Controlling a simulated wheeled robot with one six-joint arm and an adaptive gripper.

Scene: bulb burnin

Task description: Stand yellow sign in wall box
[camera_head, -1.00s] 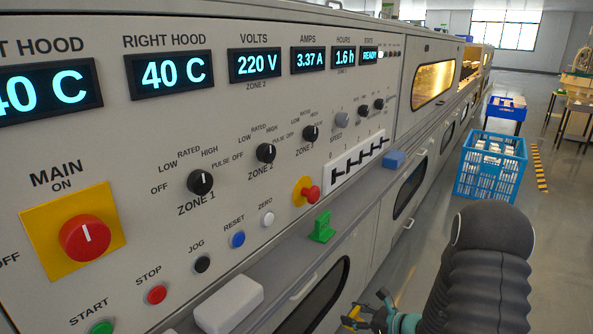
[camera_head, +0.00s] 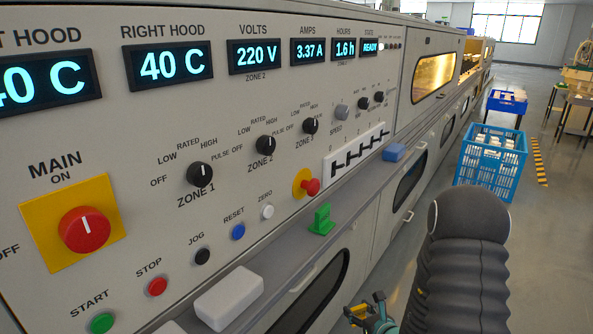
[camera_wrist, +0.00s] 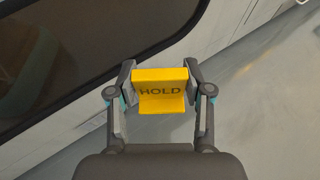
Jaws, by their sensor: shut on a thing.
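The yellow sign (camera_wrist: 161,92) reads "HOLD" and sits between the two fingers of my gripper (camera_wrist: 160,85) in the wrist view. The gripper is shut on it, one finger at each side. In the head view my gripper (camera_head: 368,312) is at the bottom edge, low in front of the machine and below its ledge. Only a small yellow bit of the sign shows there. I cannot pick out a wall box in either view.
A green sign (camera_head: 321,220), a blue block (camera_head: 394,152) and a white block (camera_head: 229,298) rest on the grey ledge of the control panel. A blue crate (camera_head: 490,165) stands on the floor at right.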

